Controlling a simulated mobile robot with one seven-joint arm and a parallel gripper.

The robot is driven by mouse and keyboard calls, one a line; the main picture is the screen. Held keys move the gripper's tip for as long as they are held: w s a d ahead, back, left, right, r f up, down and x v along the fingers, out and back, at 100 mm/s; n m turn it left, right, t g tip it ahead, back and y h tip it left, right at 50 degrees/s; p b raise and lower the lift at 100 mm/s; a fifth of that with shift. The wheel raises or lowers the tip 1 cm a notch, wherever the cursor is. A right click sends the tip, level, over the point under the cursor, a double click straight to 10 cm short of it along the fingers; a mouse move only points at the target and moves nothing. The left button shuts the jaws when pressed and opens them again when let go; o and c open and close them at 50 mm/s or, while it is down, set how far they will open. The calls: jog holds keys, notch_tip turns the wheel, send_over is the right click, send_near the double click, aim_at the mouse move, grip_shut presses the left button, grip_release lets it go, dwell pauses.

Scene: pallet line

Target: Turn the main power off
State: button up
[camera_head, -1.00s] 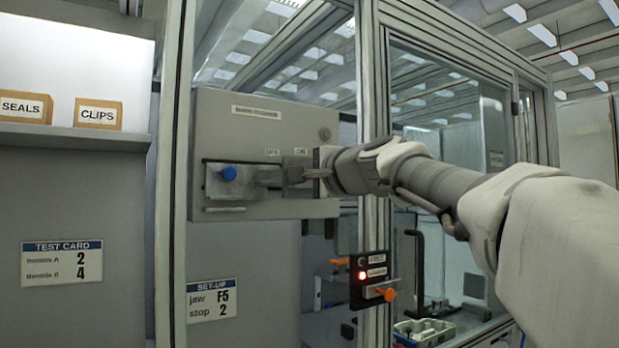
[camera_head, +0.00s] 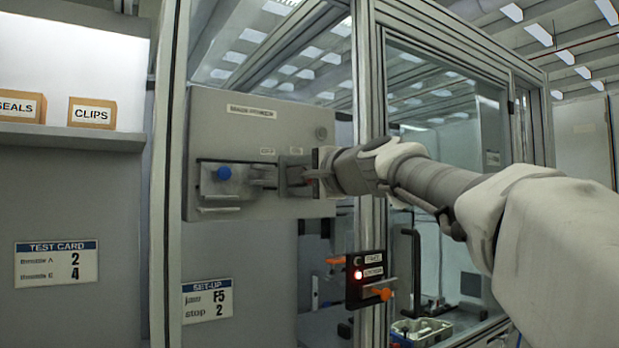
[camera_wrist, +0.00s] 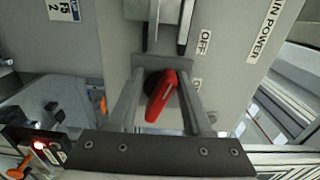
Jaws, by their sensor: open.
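The grey main power box (camera_head: 232,122) hangs on the machine frame, and its label (camera_wrist: 265,32) also shows in the wrist view. A red switch handle (camera_wrist: 165,95) on a dark round base sits on its face, tilted slightly in the wrist view. An OFF label (camera_wrist: 204,42) and a second small label (camera_wrist: 197,85) are beside it. My gripper (camera_wrist: 160,78) is open, with one finger on each side of the red handle and visible gaps. In the head view my gripper (camera_head: 296,175) is at the box's right part and mostly hides the handle.
Below right, a small black panel (camera_head: 352,278) has a lit red lamp and orange handle. A frame post (camera_head: 369,110) stands close behind my wrist. Labelled boxes (camera_head: 91,112) sit on a left shelf.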

jog(key=b+v, duration=0.1)
jog(key=v, duration=1.6)
jog(key=shift+d, duration=0.2)
jog(key=shift+s, duration=0.15)
